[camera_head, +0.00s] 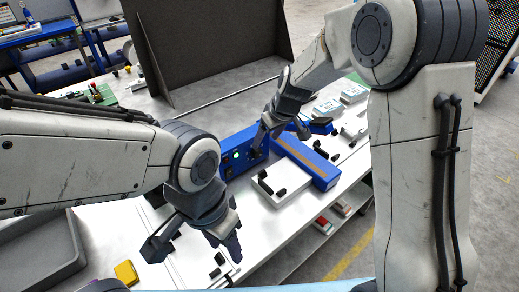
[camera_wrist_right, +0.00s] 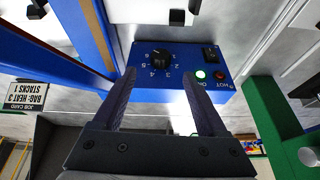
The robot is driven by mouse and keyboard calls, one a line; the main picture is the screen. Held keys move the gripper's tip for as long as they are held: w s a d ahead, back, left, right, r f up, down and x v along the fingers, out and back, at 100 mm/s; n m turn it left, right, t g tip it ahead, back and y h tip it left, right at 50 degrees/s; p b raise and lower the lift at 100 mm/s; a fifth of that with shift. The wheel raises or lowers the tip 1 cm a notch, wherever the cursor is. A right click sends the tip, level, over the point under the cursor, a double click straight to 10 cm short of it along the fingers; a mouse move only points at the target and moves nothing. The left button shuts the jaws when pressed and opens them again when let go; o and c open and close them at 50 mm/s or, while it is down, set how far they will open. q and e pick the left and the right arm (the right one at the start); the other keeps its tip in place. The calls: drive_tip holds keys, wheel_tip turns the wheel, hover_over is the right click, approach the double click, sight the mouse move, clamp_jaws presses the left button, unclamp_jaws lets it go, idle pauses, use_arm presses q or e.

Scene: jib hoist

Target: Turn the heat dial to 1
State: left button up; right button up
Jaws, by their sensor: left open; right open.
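The heat dial (camera_wrist_right: 160,58) is a black round knob on the blue control box (camera_wrist_right: 178,85), with white numbers around it. Its pointer setting is too small to read surely. My right gripper (camera_wrist_right: 157,76) is open, its two fingers pointing at the dial from either side, with no visible contact. In the head view the right gripper (camera_head: 277,130) is over the blue box (camera_head: 238,153), and the dial cannot be made out there. My left gripper (camera_head: 195,248) is open and empty above the front left of the white table.
A black rocker switch (camera_wrist_right: 210,54), a lit green lamp (camera_wrist_right: 200,74) and a red lamp (camera_wrist_right: 219,76) sit beside the dial. A job card (camera_wrist_right: 25,95) reads "BAG HEAT 3". A grey tray (camera_head: 40,250) is at left; a dark panel (camera_head: 205,50) stands behind.

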sight(259, 153)
drive_tip(key=x, duration=0.9)
drive_tip(key=shift+s+p, duration=0.15)
drive_tip(key=shift+p, duration=0.25)
clamp_jaws()
